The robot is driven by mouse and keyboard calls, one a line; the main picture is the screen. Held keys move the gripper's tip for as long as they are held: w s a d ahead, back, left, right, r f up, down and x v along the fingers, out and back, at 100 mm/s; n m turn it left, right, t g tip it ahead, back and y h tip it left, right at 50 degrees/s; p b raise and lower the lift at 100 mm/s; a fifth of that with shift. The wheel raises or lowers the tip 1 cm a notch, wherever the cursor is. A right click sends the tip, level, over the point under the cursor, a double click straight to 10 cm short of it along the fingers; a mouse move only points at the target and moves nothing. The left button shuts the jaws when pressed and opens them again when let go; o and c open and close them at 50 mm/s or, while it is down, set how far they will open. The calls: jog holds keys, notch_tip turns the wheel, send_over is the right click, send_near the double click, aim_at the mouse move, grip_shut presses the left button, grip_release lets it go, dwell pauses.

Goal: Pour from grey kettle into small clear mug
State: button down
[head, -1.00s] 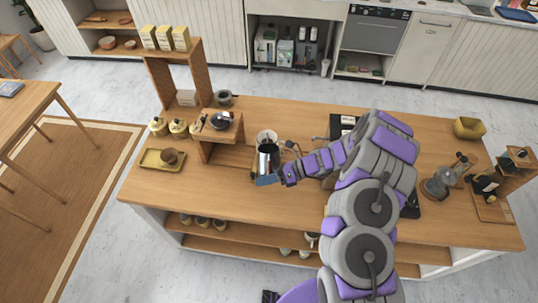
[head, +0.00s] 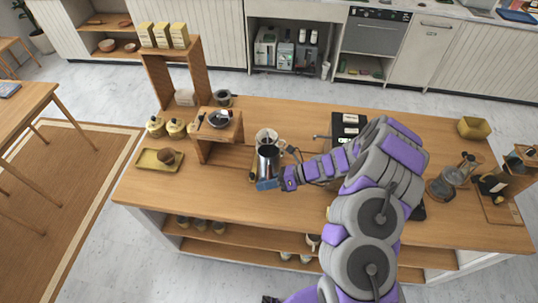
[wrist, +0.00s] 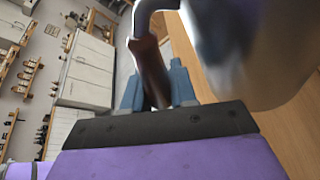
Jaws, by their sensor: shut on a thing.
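The grey metal kettle (head: 268,160) is near the middle of the wooden counter, and its shiny body also fills the upper right of the wrist view (wrist: 250,50). My gripper (head: 270,184) is shut on the kettle's handle; in the wrist view the dark handle (wrist: 152,70) sits between the blue fingers. The small clear mug (head: 266,135) shows just behind the kettle in the head view. The kettle partly covers it, so its contents and the exact gap between them cannot be told.
A small wooden stand (head: 218,124) is left of the kettle. A yellow tray (head: 147,165) with a brown item is farther left. A black coffee station (head: 345,125) is to the right, and glass brewing gear (head: 455,172) is at the far right. The front left counter is clear.

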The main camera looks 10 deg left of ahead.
jog(key=shift+n+t, duration=0.6)
jog(key=shift+n, duration=0.2)
jog(key=shift+w+f+b, duration=0.1)
jog(key=shift+f+b, duration=2)
jog(key=shift+b, duration=0.85)
jog(key=shift+r+p, duration=1.7)
jog(key=shift+r, duration=0.85)
